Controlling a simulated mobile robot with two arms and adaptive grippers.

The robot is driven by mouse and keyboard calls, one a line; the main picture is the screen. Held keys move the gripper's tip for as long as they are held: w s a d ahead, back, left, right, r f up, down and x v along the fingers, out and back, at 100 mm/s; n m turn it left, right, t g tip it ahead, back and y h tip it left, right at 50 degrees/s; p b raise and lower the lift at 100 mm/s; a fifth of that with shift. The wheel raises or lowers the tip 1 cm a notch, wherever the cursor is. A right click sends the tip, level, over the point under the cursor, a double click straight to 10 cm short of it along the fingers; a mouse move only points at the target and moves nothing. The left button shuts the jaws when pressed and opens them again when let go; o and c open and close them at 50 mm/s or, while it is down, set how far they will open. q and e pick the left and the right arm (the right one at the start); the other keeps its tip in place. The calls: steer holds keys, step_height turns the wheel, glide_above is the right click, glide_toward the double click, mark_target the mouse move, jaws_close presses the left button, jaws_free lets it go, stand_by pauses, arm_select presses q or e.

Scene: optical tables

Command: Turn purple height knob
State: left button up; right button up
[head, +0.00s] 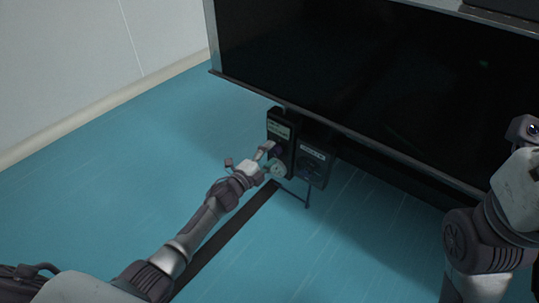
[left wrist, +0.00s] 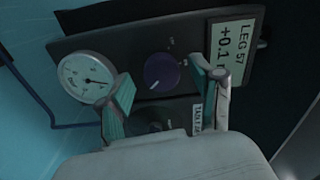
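The purple height knob (left wrist: 162,71) sits on a dark control panel (left wrist: 140,42) in the left wrist view, its white pointer mark toward the lower left. In the head view the knob (head: 277,152) is small beside my left gripper (head: 250,161). My left gripper (left wrist: 165,92) is open, with one finger on each side of the knob in the wrist view. I see no clear contact with the knob. My right gripper is not seen; only part of my right arm shows at the right edge of the head view.
A second dark knob (left wrist: 156,118) is below. A second box (head: 313,165) stands beside the panel under the large dark table (head: 370,75). Blue floor is open at left.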

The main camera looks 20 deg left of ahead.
arm_select(q)
steer(key=v, duration=1.2)
stand_by(0.3)
